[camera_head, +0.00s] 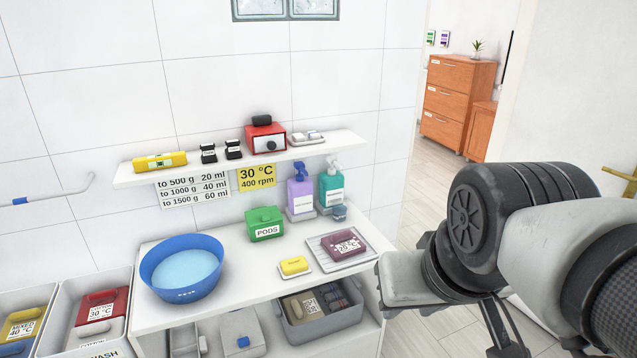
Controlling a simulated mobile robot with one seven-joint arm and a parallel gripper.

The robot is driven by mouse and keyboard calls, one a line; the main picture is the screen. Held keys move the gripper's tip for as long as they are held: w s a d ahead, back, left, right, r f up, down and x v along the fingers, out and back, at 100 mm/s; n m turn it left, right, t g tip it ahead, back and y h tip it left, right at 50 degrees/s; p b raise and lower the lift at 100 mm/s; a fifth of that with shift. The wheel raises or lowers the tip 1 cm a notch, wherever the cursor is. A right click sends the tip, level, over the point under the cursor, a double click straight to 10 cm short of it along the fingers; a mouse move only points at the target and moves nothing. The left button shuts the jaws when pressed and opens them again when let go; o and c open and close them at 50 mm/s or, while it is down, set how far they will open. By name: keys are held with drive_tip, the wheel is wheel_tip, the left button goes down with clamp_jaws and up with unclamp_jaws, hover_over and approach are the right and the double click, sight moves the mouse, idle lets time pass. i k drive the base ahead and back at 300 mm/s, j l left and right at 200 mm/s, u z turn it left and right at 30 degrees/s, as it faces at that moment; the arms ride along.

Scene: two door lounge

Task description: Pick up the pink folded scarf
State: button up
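A plum-pink folded cloth (343,244) with a white label reading 20 °C lies on a pale grey tray (325,260) at the right end of the white counter. It is the closest match to the pink folded scarf. My arm comes in from the right edge of the picture, with its grey and black links just right of the counter. My gripper's fingertips do not show in this view. Nothing is seen touching the cloth.
A yellow soap bar (294,266), green pods box (264,223), purple bottle (301,193) and teal bottle (331,187) stand near the cloth. A blue basin (182,266) is at left. A wall shelf (343,139) hangs above. A grey bin (325,327) sits below.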

sight(341, 246)
drive_tip(key=i+l+u, duration=0.35)
drive_tip(key=i+l, duration=0.2)
drive_tip(key=i, duration=0.15)
drive_tip(key=i+l+u, duration=0.3)
drive_tip(key=i+l, duration=0.4)
